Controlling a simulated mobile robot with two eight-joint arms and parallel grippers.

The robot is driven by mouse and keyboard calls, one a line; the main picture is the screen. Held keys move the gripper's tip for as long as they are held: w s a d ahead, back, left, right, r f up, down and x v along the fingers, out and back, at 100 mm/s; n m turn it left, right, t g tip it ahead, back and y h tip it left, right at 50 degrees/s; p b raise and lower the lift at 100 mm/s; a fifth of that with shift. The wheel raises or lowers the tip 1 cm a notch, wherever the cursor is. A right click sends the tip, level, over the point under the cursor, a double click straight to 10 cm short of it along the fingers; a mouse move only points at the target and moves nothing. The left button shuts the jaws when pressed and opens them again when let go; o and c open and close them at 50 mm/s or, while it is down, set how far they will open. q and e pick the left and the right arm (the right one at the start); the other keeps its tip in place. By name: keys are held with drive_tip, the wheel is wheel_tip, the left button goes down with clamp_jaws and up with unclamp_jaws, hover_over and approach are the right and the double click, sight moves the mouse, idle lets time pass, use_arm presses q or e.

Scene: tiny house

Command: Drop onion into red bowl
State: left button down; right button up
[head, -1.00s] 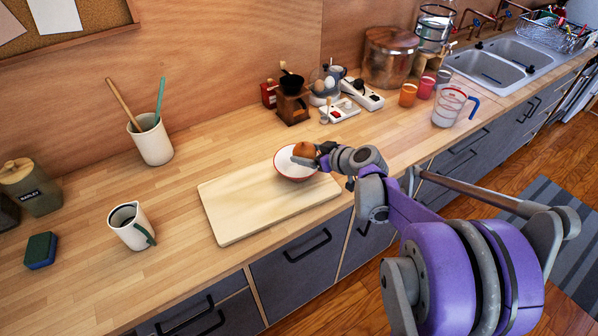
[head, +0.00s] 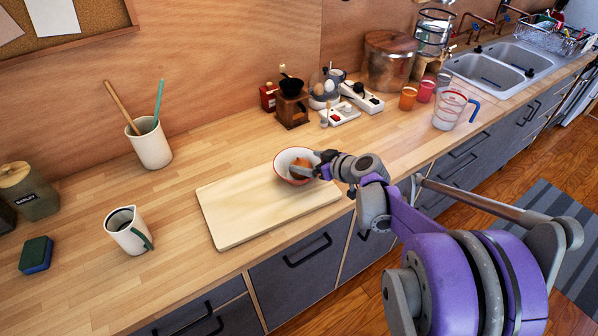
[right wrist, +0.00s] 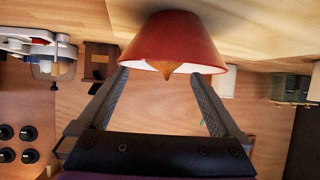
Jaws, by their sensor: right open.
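The red bowl (head: 283,158), white inside with a red rim, stands upright on the counter at the back right corner of the cutting board. It shows as a red bowl in the right wrist view (right wrist: 172,42), above the fingers. The brown onion (head: 301,167) lies inside the bowl; its pointed tip (right wrist: 167,70) shows past the rim in the wrist view. My right gripper (head: 312,168) is at the bowl's right side, with its fingertips by the rim. In the wrist view the fingers are spread wide with nothing held between them. My left gripper is not visible.
The wooden cutting board (head: 260,208) lies in front of the bowl. A white pitcher (head: 127,232) and utensil crock (head: 149,145) stand to the left. A coffee grinder (head: 291,105) and power strips stand behind. The counter between the crock and bowl is clear.

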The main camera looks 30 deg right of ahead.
drive_tip(key=v, duration=1)
drive_tip(key=shift+a, duration=0.1)
drive_tip(key=s+a+f+g, duration=0.2)
drive_tip(key=s+a+f, duration=0.1)
drive_tip(key=a, duration=0.3)
drive_tip(key=s+a+f+g, duration=0.2)
drive_tip(key=s+a, duration=0.2)
drive_tip(key=a, duration=0.3)
drive_tip(key=s+a+f+m+g+h, duration=0.1)
drive_tip(key=s+a+f, duration=0.1)
drive_tip(key=s, duration=0.3)
drive_tip(key=s+a+f+m+g+h, duration=0.1)
drive_tip(key=s+a+f, duration=0.1)
drive_tip(key=s, duration=0.3)
drive_tip(key=shift+s+a+f+m+h, duration=0.2)
drive_tip(key=shift+s+f+m+h, duration=0.1)
drive_tip(key=shift+f+h, duration=0.1)
drive_tip(key=shift+w, duration=0.1)
drive_tip(key=shift+c, duration=0.2)
